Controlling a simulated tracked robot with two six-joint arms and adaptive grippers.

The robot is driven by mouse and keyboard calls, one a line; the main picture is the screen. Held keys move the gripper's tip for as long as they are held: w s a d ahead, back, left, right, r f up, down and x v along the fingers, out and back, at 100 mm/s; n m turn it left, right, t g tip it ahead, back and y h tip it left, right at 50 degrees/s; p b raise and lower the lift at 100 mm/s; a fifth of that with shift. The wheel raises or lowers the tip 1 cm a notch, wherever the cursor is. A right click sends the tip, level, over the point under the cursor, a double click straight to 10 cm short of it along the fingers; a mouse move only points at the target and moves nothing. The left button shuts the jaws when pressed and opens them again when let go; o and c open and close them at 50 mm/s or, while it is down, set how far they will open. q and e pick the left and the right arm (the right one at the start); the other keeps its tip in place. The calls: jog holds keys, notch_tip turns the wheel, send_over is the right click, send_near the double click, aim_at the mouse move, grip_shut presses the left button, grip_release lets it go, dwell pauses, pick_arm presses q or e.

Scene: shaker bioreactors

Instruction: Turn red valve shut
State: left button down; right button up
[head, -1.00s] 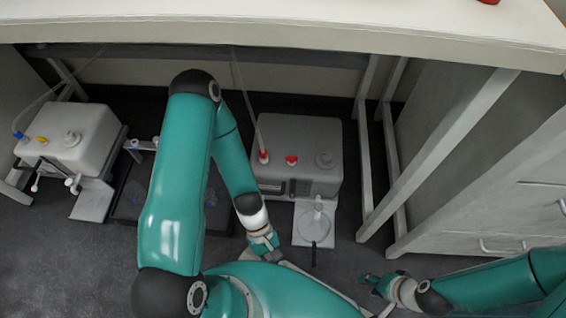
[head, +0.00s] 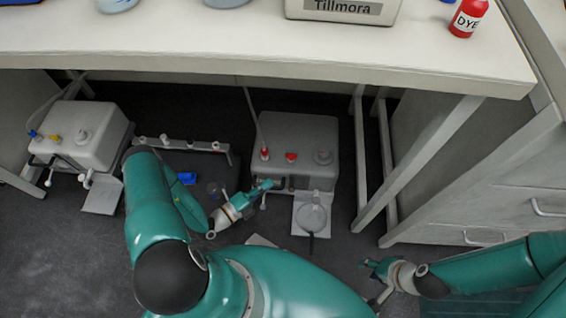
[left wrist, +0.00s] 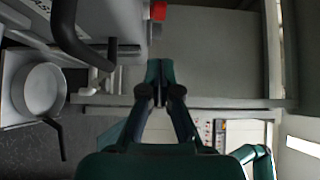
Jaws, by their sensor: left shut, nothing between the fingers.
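A pale grey box-shaped vessel (head: 300,130) stands on the floor under the bench. Its top carries a red fitting with a tube (head: 264,153), a red knob (head: 291,157) and a grey cap (head: 323,156). My left gripper (head: 268,184) is shut and empty at the vessel's front left edge, below the red parts in the picture. In the left wrist view its fingers (left wrist: 159,68) are together, with a red part (left wrist: 158,12) above them and a dark bent handle (left wrist: 72,32) to the left. My right gripper (head: 370,266) hangs apart, right of the vessel; its finger gap is unclear.
A round dish (head: 312,217) on a pale plate stands in front of the vessel. A similar vessel (head: 88,130) with blue and yellow fittings is at the left. A bench (head: 250,50) overhangs both. White legs and a drawer cabinet (head: 500,175) bound the right side.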

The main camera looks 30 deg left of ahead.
aim_at(287, 157)
pick_arm(q)
jog(key=x, duration=0.3)
jog(key=a+b+x, duration=0.1)
jog(key=x, duration=0.1)
jog(key=a+x, duration=0.1)
jog(key=x, duration=0.2)
jog(key=shift+w+d+b, duration=0.15)
jog(key=shift+w+b, duration=0.2)
jog(key=shift+w, duration=0.25)
jog(key=shift+w+a, duration=0.25)
jog(key=shift+w, duration=0.2)
jog(key=shift+w+a+b, duration=0.2)
jog(key=shift+a+b, duration=0.25)
jog(key=shift+a, duration=0.1)
